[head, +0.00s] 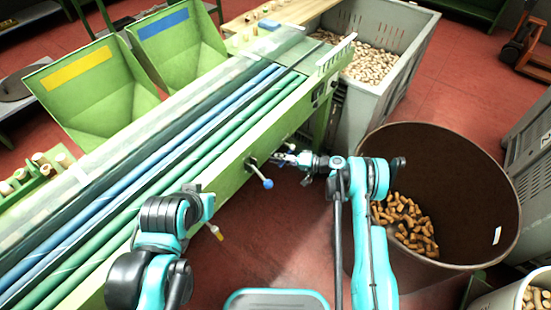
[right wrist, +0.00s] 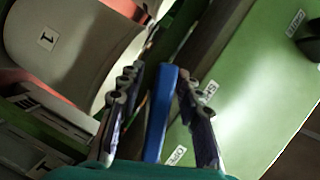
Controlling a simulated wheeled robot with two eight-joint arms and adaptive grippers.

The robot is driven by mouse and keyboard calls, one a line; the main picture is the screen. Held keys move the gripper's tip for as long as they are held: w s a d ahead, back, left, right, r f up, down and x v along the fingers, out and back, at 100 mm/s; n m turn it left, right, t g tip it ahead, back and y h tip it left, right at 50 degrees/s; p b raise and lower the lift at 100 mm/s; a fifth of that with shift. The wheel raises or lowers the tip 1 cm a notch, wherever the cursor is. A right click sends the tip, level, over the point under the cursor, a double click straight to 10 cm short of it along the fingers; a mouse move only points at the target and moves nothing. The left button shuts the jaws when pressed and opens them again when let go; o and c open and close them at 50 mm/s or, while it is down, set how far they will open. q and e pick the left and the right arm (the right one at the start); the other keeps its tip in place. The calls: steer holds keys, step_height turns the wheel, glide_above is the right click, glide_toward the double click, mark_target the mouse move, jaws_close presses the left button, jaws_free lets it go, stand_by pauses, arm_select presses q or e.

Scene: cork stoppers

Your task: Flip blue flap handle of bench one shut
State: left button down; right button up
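In the right wrist view a long blue handle (right wrist: 160,115) stands between the two fingers of my right gripper (right wrist: 159,78). The fingers are apart, with a gap showing on the left side of the handle; the right finger is very close to it. A SHUT label (right wrist: 210,92) and an OPEN label (right wrist: 178,155) are on the green panel to the right; the handle's lower end is nearer OPEN. In the head view my right gripper (head: 284,159) is at the side of the green bench (head: 232,172), where this handle cannot be made out.
A lever with a blue ball (head: 267,183) and a yellow-ended lever (head: 215,231) stick out from the bench side. A large brown bin (head: 465,170) with corks stands right of my right arm. A grey crate (head: 362,112) of corks stands behind. A label 1 (right wrist: 46,39) shows at left.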

steer(key=v, duration=1.2)
